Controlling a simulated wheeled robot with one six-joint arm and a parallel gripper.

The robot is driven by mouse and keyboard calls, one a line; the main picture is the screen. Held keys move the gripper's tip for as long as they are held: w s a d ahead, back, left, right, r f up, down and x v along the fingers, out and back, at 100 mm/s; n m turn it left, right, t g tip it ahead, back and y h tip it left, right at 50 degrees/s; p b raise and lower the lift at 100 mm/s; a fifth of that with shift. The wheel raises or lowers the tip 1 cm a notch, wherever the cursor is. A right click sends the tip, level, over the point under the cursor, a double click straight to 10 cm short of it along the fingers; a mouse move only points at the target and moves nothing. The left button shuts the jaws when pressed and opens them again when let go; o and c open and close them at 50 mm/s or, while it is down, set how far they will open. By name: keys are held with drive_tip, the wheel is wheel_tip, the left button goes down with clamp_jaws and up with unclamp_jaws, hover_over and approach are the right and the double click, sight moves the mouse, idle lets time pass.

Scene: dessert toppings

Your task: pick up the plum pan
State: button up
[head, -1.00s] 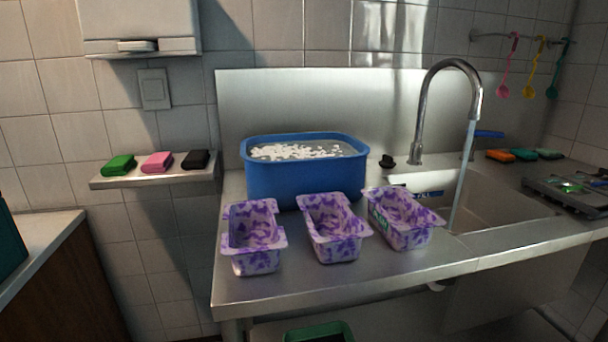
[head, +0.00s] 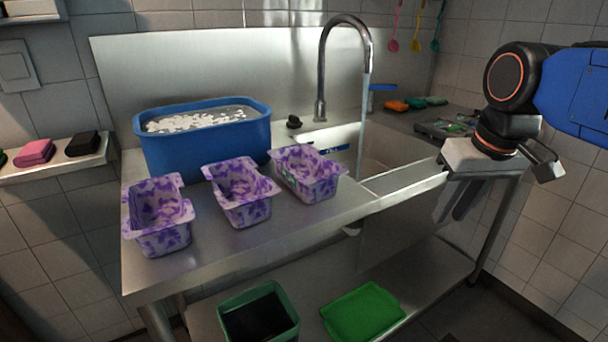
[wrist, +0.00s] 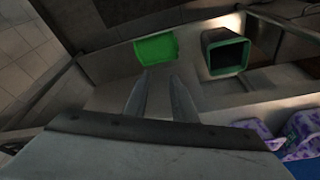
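Three loaf-shaped pans mottled purple and white stand in a row on the steel counter: a left pan (head: 158,240), a middle pan (head: 240,209) and a right pan (head: 318,184). All are purple, so I cannot tell which is the plum one. The right pan has a small greenish label on its side. In the wrist view, parts of two pans (wrist: 304,130) show at the lower right. My gripper (head: 455,212) points down at the right, beyond the sink front, apart from the pans. Its two fingers (wrist: 160,82) are apart with nothing between them.
A blue tub (head: 206,150) with white bits in liquid stands behind the pans. The tap (head: 322,75) runs into the sink (head: 395,150). A dark-filled green bin (head: 284,312) and a green tray (head: 362,312) are below. The counter's front strip is clear.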

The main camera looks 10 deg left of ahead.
drive_tip(key=w+a+r+n+g, duration=0.1)
drive_tip(key=w+a+r+n, duration=0.1)
drive_tip(key=w+a+r, duration=0.35)
drive_tip(key=w+a+r+n+g, duration=0.1)
drive_tip(key=w+a+r, duration=0.2)
drive_tip(key=a+r, duration=0.55)
drive_tip(key=w+a+r+n+g, duration=0.1)
drive_tip(key=w+a+r+n, duration=0.3)
drive_tip(key=a, duration=0.6)
drive_tip(key=m, duration=0.2)
hover_over(321, 166)
wheel_tip(321, 166, down, 12)
drive_tip(key=shift+s+r, duration=0.1)
drive_tip(key=shift+r, duration=0.1)
drive_tip(key=shift+w+f, duration=0.15)
drive_tip(key=shift+f, duration=1.35)
drive_tip(key=shift+w+f, duration=0.1)
drive_tip(key=shift+f, duration=1.4)
drive_tip(key=shift+c, duration=0.7)
clamp_jaws()
